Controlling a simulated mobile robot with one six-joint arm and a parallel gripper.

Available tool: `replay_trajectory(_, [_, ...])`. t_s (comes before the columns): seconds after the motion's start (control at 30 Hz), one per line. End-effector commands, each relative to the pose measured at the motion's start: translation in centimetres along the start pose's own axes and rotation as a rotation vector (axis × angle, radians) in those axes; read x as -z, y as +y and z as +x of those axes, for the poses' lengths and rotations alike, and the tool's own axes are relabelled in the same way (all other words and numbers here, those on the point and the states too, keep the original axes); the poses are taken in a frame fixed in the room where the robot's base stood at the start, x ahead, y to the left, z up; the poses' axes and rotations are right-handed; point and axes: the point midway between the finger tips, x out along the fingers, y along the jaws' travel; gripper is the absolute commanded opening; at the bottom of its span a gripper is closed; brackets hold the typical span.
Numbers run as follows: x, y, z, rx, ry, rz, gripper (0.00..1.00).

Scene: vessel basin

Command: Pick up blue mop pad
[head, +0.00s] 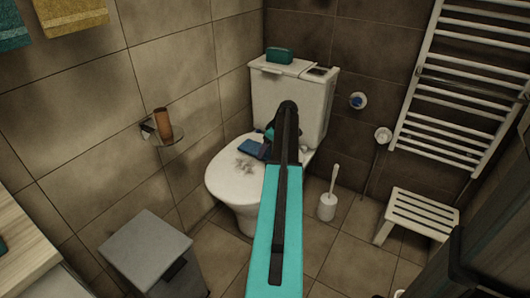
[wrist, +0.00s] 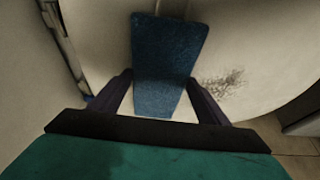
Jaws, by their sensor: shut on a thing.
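The blue mop pad (wrist: 165,58) is a flat textured rectangle over the white toilet lid. In the wrist view its near end lies between the two fingers of my gripper (wrist: 163,98), which is shut on it. In the head view the pad (head: 252,149) shows at the back left of the toilet lid (head: 226,181), just left of my arm. My arm hides the gripper's fingers and part of the pad in the head view. I cannot tell whether the pad still touches the lid.
A teal box (head: 279,55) sits on the cistern (head: 290,97). A wall shelf with a brown cup (head: 162,125) is at left. A toilet brush (head: 328,205) and white stool (head: 417,216) stand right; a grey bin (head: 145,247) stands front left.

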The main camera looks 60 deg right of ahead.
Motion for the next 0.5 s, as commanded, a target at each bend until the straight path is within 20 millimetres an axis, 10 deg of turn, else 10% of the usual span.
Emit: replay_trajectory(0.5, [-0.8, -2.9, -3.5, 0.001, 0.000, 0.000, 0.48])
